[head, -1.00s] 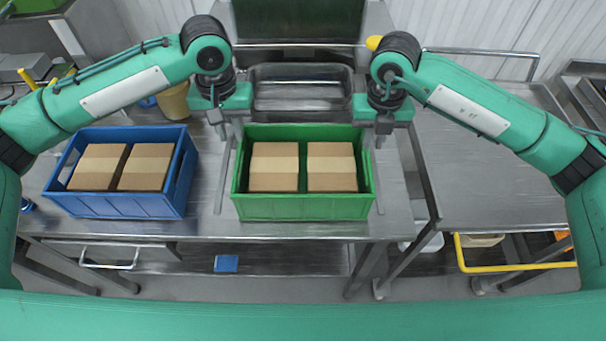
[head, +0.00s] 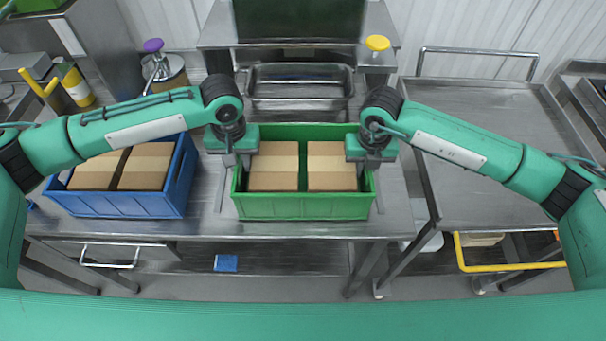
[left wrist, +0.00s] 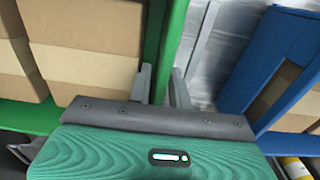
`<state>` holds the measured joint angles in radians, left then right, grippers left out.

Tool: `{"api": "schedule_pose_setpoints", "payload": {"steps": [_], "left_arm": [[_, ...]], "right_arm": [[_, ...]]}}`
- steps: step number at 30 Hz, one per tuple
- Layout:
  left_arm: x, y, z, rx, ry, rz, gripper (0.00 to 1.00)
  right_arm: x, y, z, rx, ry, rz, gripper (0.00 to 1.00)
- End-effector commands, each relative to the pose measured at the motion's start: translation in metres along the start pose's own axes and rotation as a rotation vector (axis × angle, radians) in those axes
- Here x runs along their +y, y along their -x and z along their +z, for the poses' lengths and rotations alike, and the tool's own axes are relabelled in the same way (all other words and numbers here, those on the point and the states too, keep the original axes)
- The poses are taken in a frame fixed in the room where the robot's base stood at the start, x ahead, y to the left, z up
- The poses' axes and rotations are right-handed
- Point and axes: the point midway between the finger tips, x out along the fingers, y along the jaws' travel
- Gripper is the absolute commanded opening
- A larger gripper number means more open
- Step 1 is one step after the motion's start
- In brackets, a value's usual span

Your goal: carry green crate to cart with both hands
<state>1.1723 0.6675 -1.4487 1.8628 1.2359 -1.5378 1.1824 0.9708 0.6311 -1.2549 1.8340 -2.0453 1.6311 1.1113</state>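The green crate (head: 303,207) stands on the metal table and holds two cardboard boxes (head: 273,167). My left gripper (head: 238,162) is at the crate's left wall. In the left wrist view its fingers (left wrist: 161,85) stand apart on either side of the green wall (left wrist: 171,35), one inside beside a box and one outside. My right gripper (head: 367,172) is at the crate's right wall, its fingers apart, partly hidden by the gripper body. The metal cart (head: 490,190) is to the right, its top empty.
A blue crate (head: 115,205) with two boxes stands to the left, partly under my left arm; it also shows in the left wrist view (left wrist: 262,60). A metal tray (head: 300,88) lies behind the green crate.

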Motion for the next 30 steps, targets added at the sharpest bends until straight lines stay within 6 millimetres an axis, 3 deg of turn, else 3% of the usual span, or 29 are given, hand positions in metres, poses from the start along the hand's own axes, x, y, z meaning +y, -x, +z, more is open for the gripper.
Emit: {"api": "schedule_pose_setpoints", "payload": {"steps": [1, 3, 4, 19, 30], "left_arm": [[0.0, 0.0, 0.0, 0.0, 0.0, 0.0, 0.2], [0.0, 0.0, 0.0, 0.0, 0.0, 0.0, 0.06], [0.0, 0.0, 0.0, 0.0, 0.0, 0.0, 0.0], [0.0, 0.004, 0.0, 0.001, 0.0, 0.001, 0.0], [0.0, 0.028, 0.0, 0.001, 0.0, 0.001, 0.0]], "right_arm": [[0.0, 0.0, 0.0, 0.0, 0.0, 0.0, 0.15], [0.0, 0.0, 0.0, 0.0, 0.0, 0.0, 0.01], [0.0, 0.0, 0.0, 0.0, 0.0, 0.0, 0.0], [0.0, 0.005, 0.001, -0.002, 0.0, 0.001, 0.0], [0.0, 0.028, 0.001, -0.002, 0.0, 0.001, 0.0]]}}
